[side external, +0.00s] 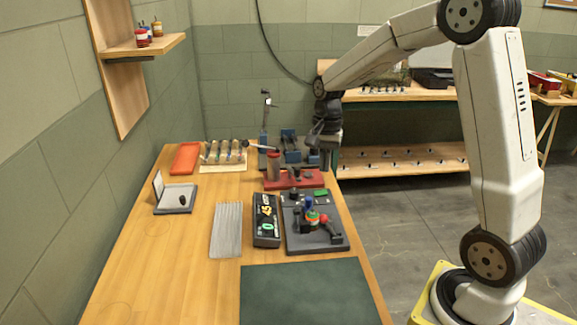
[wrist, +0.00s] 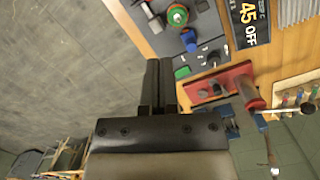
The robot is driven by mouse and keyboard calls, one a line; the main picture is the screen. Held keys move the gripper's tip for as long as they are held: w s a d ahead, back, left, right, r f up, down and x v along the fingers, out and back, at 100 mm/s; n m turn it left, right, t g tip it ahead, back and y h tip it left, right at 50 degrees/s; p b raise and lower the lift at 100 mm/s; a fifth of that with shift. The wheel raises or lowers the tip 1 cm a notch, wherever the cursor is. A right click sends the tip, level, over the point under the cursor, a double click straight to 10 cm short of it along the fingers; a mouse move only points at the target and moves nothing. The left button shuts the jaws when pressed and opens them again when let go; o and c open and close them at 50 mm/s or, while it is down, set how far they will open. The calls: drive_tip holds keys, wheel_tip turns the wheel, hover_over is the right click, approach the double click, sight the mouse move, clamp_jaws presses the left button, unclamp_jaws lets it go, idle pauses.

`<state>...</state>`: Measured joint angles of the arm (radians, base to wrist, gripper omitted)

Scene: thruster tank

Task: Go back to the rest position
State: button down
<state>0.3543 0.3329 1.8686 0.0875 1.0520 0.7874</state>
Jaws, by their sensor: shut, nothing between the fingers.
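My gripper (side external: 322,135) hangs at the end of my arm, above the far right part of the wooden bench, near a blue-and-grey device. In the wrist view its two dark fingers (wrist: 158,85) lie close together and hold nothing. In the side view the fingers are small and dark, so their detail is hard to make out. The dark board (side external: 325,242) carries a small part with a red, green and yellow top (side external: 312,217). That part also shows at the top of the wrist view (wrist: 177,15).
A red base (side external: 290,181) with a red cylinder (side external: 273,167) stands near my gripper. A display reading 45 (side external: 266,222), a grey ribbed plate (side external: 227,230), an open case (side external: 176,198) and an orange tray (side external: 185,158) lie on the bench. A green mat (side external: 308,292) is clear in front.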

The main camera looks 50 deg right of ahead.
drive_tip(key=s+a+f+n+t+h, duration=0.1)
drive_tip(key=s+a+f+n+t, duration=0.2)
drive_tip(key=s+a+f+n, duration=0.3)
drive_tip(key=s+a+n, duration=0.4)
drive_tip(key=a+n, duration=0.2)
drive_tip(key=n, duration=0.1)
drive_tip(key=shift+s+a+n+t, duration=0.2)
drive_tip(key=shift+a+n+t, duration=0.1)
drive_tip(key=shift+a, duration=0.1)
